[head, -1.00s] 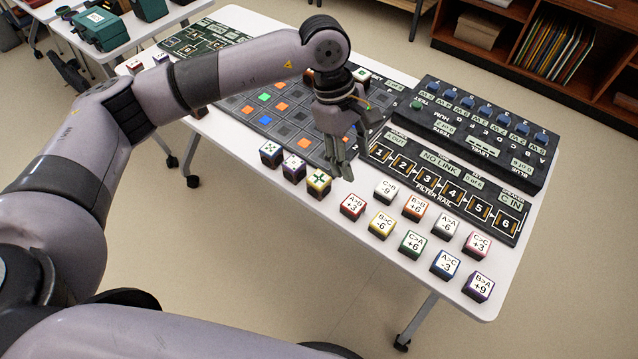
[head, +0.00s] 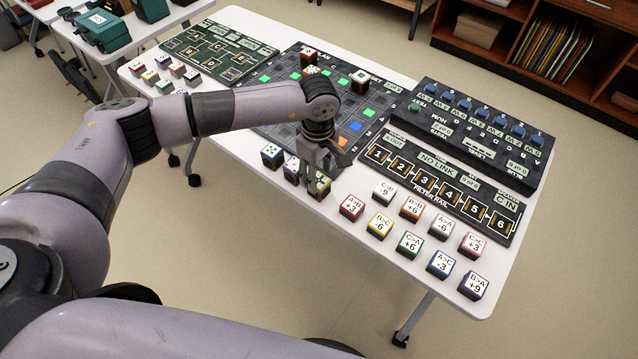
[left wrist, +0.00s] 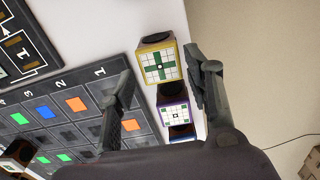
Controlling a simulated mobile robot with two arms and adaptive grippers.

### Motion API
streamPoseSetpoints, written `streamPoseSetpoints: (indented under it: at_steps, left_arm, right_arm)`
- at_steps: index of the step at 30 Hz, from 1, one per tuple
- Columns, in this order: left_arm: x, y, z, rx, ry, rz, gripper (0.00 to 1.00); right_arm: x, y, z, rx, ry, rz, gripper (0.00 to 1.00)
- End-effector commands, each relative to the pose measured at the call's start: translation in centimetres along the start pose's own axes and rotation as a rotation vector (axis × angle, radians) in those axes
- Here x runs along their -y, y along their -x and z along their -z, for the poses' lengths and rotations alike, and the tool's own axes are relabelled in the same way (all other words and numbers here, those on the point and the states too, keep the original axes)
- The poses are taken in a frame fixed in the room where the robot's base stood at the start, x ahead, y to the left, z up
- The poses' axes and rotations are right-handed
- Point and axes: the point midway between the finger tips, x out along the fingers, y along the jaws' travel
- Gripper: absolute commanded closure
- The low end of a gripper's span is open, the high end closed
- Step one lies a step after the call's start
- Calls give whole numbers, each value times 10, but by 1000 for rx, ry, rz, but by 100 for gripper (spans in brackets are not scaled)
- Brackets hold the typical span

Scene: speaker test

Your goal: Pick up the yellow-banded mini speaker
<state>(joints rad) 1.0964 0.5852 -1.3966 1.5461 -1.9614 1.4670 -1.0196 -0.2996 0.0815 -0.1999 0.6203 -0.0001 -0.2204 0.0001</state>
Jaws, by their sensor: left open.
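The yellow-banded mini speaker (head: 323,186) is a small cube with a dark green cross on its white top. In the left wrist view, the yellow-banded speaker (left wrist: 158,66) shows between the open fingers of my left gripper (left wrist: 162,76). I cannot tell whether a finger touches it. The purple-banded speaker (left wrist: 174,114) is close beside it, and a blue-banded one (head: 271,156) stands at the row's left end. My right gripper is not in view.
Bare white table (head: 335,222) lies in front.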

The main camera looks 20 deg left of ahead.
Motion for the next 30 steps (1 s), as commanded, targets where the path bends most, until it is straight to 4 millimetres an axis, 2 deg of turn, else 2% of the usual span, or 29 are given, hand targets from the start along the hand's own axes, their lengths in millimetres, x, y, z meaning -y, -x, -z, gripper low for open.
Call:
streamPoseSetpoints:
  at_steps: [6, 12, 20, 30]
  left_arm:
    - [2, -26, -4, 1, 0, 4, 53]
    - [1, -50, -3, 0, 1, 1, 53]
    - [1, -52, -3, 0, 0, 0, 54]
    - [1, -51, -3, 0, 0, 0, 77]
  right_arm:
    - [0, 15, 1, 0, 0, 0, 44]
    - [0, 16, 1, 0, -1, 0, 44]
    - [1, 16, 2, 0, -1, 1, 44]
    - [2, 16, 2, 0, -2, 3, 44]
